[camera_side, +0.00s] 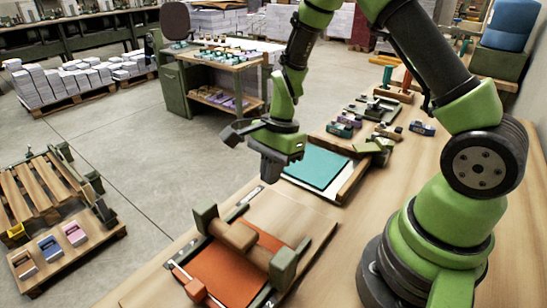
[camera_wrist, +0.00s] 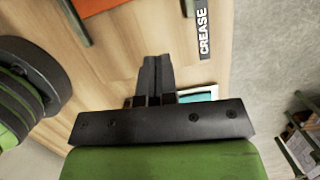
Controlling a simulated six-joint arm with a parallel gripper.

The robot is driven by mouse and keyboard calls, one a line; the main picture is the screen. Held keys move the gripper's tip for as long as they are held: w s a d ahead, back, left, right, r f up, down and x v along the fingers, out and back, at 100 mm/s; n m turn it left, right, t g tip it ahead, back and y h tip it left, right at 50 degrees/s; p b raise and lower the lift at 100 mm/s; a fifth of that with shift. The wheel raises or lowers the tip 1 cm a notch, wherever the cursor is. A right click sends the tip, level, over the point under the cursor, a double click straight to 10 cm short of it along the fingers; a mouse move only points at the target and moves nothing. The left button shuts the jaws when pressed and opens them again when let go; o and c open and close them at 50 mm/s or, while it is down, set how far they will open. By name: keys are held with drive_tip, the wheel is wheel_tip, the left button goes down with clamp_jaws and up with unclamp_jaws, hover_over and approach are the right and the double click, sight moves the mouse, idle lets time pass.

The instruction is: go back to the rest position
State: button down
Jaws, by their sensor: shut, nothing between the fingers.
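My gripper (camera_side: 270,172) hangs above the workbench, between the orange sheet's wooden fixture and the teal sheet. It is empty. In the wrist view its two dark fingers (camera_wrist: 157,62) lie together, over bare wood. The orange sheet (camera_side: 228,278) lies at the front of the bench, under a wooden roller (camera_side: 233,235) with green end blocks. A corner of the orange sheet also shows in the wrist view (camera_wrist: 97,4). The teal sheet (camera_side: 318,167) lies on white paper in a wooden tray behind the gripper, partly hidden by it. A sliver of teal shows in the wrist view (camera_wrist: 200,96).
A label reading CREASE (camera_wrist: 203,32) lies near the bench edge. Small tools and blocks (camera_side: 372,122) stand further back on the bench. Pallets (camera_side: 75,245) and a desk (camera_side: 205,75) stand on the floor at left. The air around the gripper looks clear.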

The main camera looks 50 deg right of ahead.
drive_tip(key=s+a+r+n+t, duration=0.1)
drive_tip(key=s+r+n, duration=0.15)
drive_tip(key=r, duration=0.55)
drive_tip(key=s+r+n+t, duration=0.1)
drive_tip(key=r+n+t, duration=0.1)
drive_tip(key=r+n, duration=0.35)
drive_tip(key=s+a+r+n+t, duration=0.1)
drive_tip(key=s+r+n+t, duration=0.3)
drive_tip(key=s+r+n, duration=0.3)
drive_tip(key=s+r, duration=0.2)
drive_tip(key=s, duration=0.2)
drive_tip(key=shift+s+a+h, duration=0.2)
drive_tip(key=shift+a+h, duration=0.15)
drive_tip(key=shift+h, duration=0.05)
